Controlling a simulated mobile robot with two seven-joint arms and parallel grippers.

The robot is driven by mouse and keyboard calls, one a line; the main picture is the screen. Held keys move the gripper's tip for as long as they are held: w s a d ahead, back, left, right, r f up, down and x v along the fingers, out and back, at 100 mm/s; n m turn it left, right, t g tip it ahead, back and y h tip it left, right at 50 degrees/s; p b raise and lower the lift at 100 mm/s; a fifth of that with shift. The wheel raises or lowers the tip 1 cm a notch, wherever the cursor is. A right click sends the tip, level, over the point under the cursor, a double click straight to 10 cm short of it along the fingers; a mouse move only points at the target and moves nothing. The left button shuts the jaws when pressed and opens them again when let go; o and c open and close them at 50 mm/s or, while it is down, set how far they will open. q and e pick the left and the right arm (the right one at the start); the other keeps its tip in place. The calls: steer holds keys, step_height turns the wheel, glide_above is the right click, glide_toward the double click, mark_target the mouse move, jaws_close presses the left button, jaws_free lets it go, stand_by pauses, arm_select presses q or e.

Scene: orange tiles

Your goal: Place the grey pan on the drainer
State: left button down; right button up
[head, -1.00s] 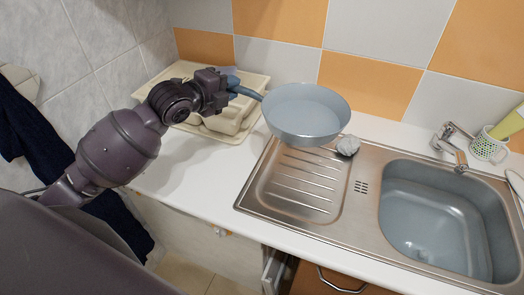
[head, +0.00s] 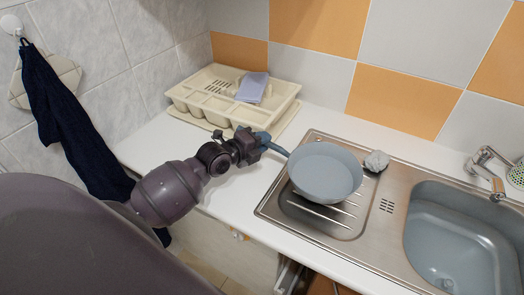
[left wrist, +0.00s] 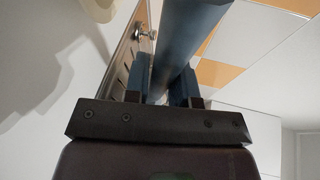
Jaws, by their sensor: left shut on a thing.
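The grey pan (head: 325,172) is over the ribbed metal drainer (head: 318,222) left of the sink. My left gripper (head: 268,142) is shut on the pan's blue-grey handle, to the left of the pan. In the left wrist view the handle (left wrist: 188,40) runs between the two fingers (left wrist: 171,88). The pan looks roughly level. I cannot tell whether its base touches the drainer. The pan hides the upper middle of the drainer. My right gripper is not in view.
A cream cutlery tray (head: 190,100) with a lilac cloth (head: 252,87) stands behind my left arm. A grey crumpled lump (head: 376,161) lies right of the pan. The sink basin (head: 455,240) and tap (head: 488,170) are at the right. A dark towel (head: 65,125) hangs at the left.

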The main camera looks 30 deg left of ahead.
arm_select(q)
step_height(320, 180, down, 3)
steer(key=shift+f, duration=0.2)
steer(key=shift+f, duration=0.1)
steer(key=c, duration=0.9)
jaws_free()
steer(key=shift+c, duration=0.2)
